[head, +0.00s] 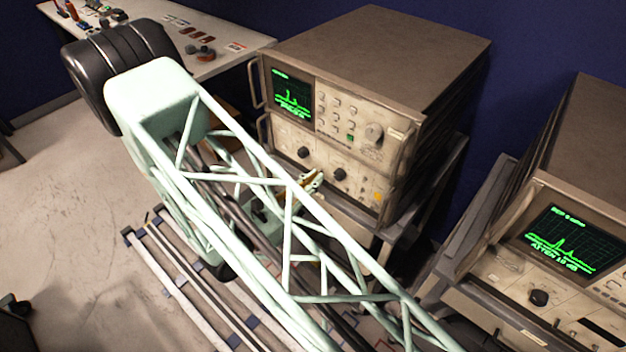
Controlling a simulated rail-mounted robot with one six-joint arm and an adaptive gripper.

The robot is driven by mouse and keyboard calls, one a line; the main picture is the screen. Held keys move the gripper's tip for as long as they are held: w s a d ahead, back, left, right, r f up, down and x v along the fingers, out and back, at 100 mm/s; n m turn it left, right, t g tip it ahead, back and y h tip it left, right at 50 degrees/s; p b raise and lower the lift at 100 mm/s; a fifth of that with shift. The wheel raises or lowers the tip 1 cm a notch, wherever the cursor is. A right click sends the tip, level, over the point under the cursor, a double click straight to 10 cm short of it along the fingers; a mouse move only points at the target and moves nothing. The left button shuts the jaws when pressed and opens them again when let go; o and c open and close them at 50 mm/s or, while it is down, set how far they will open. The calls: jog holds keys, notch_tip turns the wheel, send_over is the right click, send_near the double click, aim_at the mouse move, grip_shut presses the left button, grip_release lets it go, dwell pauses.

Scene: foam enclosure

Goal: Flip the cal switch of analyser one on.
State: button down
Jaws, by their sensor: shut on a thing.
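An analyser (375,115) with a lit green screen, buttons and knobs stands in the middle of the head view. A second analyser (570,240) stands at the right edge. I cannot read which is analyser one. My gripper (313,180) is at the lower front panel of the middle analyser, near its black knobs (340,174). It is partly hidden behind my pale lattice arm. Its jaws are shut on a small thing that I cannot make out. The cal switch cannot be picked out; my arm covers part of that panel.
Floor rails (165,265) run below my arm. A white table (225,45) with small parts stands at the back left. Carts carry both analysers, with a narrow gap between them. Open floor (60,190) lies to the left.

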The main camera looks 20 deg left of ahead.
aim_at(321, 171)
jog(key=shift+r+g+p, duration=0.25)
jog(key=shift+g+p, duration=0.05)
jog(key=shift+p, duration=0.1)
jog(key=shift+w+d+r+g+y+p, duration=0.1)
jog(key=shift+r+g+y+p, duration=0.35)
jog(key=shift+g+p, duration=0.4)
jog(key=shift+w+r+g+y+p, duration=0.1)
jog(key=shift+r+g+y+p, duration=0.2)
jog(key=shift+g+y+p, duration=0.5)
jog(key=shift+d+r+g+y+p, duration=0.15)
jog(key=shift+r+g+p, duration=0.3)
jog(key=shift+g, duration=0.7)
jog(key=shift+w+a+g, duration=0.1)
jog(key=shift+g, duration=0.2)
jog(key=shift+g+y, duration=0.3)
jog(key=shift+y, duration=0.1)
jog(key=c, duration=2.9)
grip_release()
jog(key=shift+o, duration=0.2)
jog(key=shift+r, duration=0.1)
